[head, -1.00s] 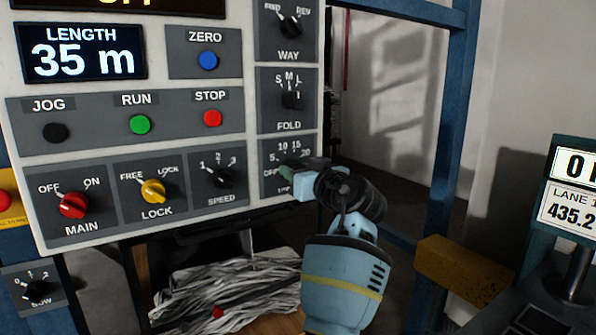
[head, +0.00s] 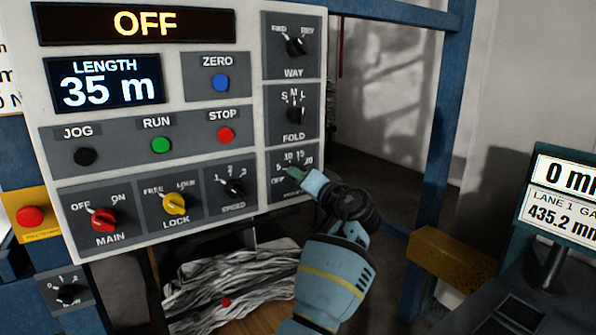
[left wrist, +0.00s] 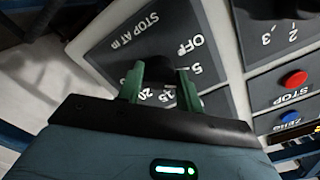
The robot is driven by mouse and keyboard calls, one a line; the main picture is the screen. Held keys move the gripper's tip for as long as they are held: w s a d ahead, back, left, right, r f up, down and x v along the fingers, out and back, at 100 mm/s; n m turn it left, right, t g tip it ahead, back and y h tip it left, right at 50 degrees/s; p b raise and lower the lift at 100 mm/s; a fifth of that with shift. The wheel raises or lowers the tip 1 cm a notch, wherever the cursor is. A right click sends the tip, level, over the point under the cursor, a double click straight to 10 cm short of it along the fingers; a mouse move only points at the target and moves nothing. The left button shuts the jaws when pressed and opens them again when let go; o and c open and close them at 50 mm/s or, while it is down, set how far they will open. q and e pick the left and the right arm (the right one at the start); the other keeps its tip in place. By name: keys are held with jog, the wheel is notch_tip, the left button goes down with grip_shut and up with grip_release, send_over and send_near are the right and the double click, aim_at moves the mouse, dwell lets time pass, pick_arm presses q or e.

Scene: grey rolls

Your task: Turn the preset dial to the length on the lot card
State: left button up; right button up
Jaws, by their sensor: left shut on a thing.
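The preset dial sits at the lower right of the white control panel, on a grey plate (head: 277,197) marked OFF, 5, 10, 15, 20. In the left wrist view the plate reads STOP AT m (left wrist: 130,35), and the black knob (left wrist: 153,72) is between my green fingertips. My left gripper (head: 294,173) is shut on this knob; it also fills the lower left wrist view (left wrist: 158,88). The gripper hides much of the knob, so I cannot tell which mark it points to. I see no readable lot card. My right gripper is not in view.
The length display (head: 108,82) reads 35 m, and the sign above (head: 140,24) reads OFF. The FOLD dial (head: 296,113) is just above, the SPEED dial (head: 234,188) to the left. A yellow block (head: 452,252) and a gauge display (head: 562,205) are at right.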

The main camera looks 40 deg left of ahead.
pick_arm(q)
jog(key=shift+r+m+p, duration=0.4)
jog(key=shift+m+p, duration=0.1)
jog(key=shift+m, duration=0.4)
jog(key=m+p, duration=0.1)
jog(key=m, duration=0.2)
jog(key=shift+p, duration=0.3)
jog(key=shift+f+m+p, duration=0.2)
jog(key=shift+m+p, duration=0.2)
jog(key=shift+m, duration=0.6)
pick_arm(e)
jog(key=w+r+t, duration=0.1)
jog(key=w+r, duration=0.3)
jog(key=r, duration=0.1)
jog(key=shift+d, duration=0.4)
pick_arm(q)
jog(key=o, duration=0.7)
jog(key=shift+o, duration=1.4)
jog(key=shift+f, duration=0.1)
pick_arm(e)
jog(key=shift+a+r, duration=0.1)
